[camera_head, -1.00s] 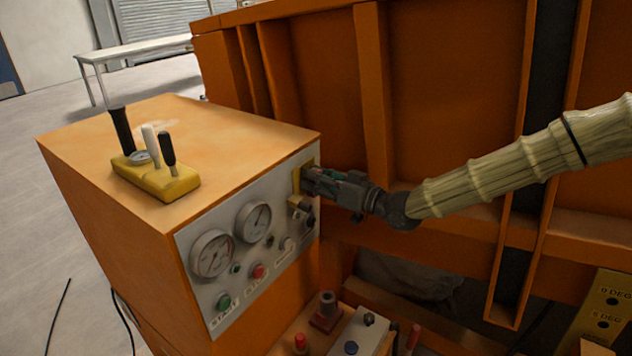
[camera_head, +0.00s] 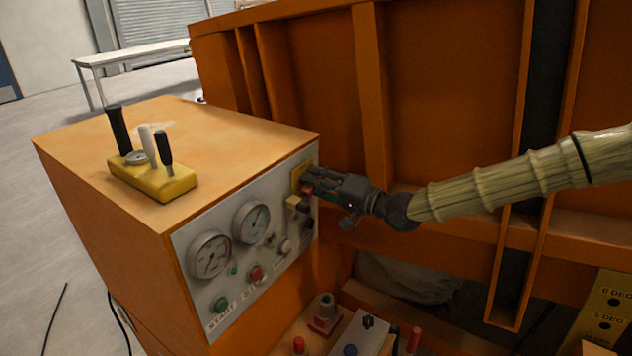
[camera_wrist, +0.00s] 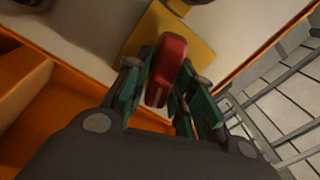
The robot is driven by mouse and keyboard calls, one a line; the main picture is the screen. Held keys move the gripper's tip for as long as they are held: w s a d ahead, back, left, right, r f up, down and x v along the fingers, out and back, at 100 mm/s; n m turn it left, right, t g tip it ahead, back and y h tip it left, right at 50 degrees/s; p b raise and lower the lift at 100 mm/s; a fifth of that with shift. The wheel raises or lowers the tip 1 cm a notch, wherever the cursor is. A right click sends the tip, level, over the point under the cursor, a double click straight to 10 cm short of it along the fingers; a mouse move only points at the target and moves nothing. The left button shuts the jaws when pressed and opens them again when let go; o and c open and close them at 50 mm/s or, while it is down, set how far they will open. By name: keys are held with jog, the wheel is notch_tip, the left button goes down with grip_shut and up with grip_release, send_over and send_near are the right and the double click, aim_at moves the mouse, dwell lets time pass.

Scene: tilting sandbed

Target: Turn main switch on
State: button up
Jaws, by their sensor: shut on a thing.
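The main switch is a red handle (camera_wrist: 167,70) on a yellow plate (camera_wrist: 200,48), seen close in the wrist view. In the head view the yellow plate (camera_head: 298,176) sits at the upper right of the grey control panel (camera_head: 190,262), and a bit of red shows at the fingertips. My gripper (camera_wrist: 160,92) is shut on the red handle, with a green-padded finger on each side of it. In the head view my gripper (camera_head: 312,188) reaches the panel from the right and hides most of the handle.
The panel has two round gauges, a green button (camera_head: 221,304) and a red button (camera_head: 255,273). A yellow lever block (camera_head: 155,178) stands on the orange cabinet (camera_head: 90,150). Orange sandbed walls (camera_head: 450,90) stand behind my arm. More controls lie low in front.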

jog(key=shift+d+f+m, duration=0.1)
jog(key=shift+f+m, duration=0.1)
jog(key=shift+m, duration=1.9)
jog(key=o, duration=0.9)
jog(key=shift+w, duration=0.1)
jog(key=v, duration=1.2)
